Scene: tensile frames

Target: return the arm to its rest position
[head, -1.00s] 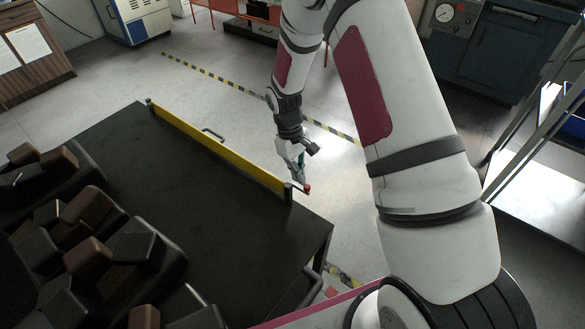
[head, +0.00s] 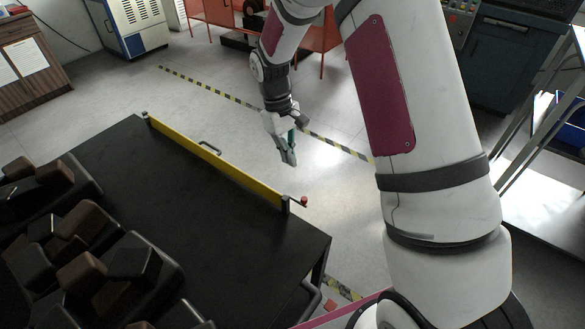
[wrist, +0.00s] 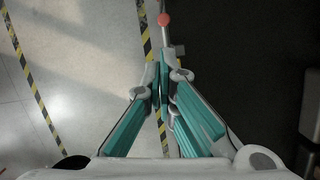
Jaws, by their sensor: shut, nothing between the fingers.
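My gripper (head: 289,157) hangs at the end of my bent arm, fingers pointing down, in the upper middle of the head view. It is over the open floor, behind the black table's yellow bar and apart from it. In the wrist view its teal-padded fingers (wrist: 163,75) meet at their tips with nothing between them. My arm's white and maroon links fill the right half of the head view.
A black table (head: 215,225) carries several dark and brown blocks (head: 130,260) at left. A yellow bar (head: 215,163) with a red-knobbed lever (head: 304,201) runs along its far edge. A metal rack (head: 545,205) stands at right. Striped tape (head: 235,100) crosses the clear floor.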

